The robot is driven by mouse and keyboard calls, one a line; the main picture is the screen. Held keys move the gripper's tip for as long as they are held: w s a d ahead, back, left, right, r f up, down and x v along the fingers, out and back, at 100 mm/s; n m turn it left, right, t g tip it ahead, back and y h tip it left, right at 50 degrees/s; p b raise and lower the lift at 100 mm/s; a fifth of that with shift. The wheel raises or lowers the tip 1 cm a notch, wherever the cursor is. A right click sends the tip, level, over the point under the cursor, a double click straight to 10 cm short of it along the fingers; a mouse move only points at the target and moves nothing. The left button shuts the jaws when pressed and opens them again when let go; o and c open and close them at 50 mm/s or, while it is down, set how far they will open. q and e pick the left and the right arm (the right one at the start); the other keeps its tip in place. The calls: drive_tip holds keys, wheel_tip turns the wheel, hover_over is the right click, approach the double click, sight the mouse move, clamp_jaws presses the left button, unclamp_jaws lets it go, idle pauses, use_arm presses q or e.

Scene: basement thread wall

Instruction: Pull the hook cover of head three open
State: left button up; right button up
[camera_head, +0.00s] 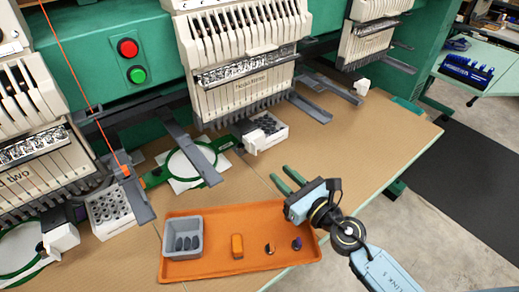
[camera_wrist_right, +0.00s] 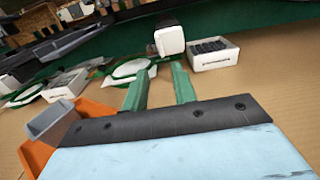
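The head labelled "Head three" (camera_head: 248,88) stands at the middle back of the head view. A small white block (camera_head: 251,145), which looks like its hook cover, sits low beneath the head, beside a white box of dark bobbins (camera_head: 271,137). In the right wrist view the white block (camera_wrist_right: 170,40) is beyond the fingers, left of the bobbin box (camera_wrist_right: 214,56). I cannot tell its hinge side. My right gripper (camera_head: 281,174) has two green fingers, apart with nothing between them, over the table in front of the block and not touching it. My left gripper is not in view.
An orange tray (camera_head: 210,270) with a grey bin (camera_head: 169,238) and small items lies nearest me, beside my right gripper. A green hoop (camera_head: 184,164) and grey arms (camera_head: 187,140) are left of the block. Bare tabletop (camera_head: 350,145) is free to the right.

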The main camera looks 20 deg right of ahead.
sight(256, 142)
drive_tip(key=x, duration=1)
clamp_jaws()
drive_tip(key=shift+f, duration=0.1)
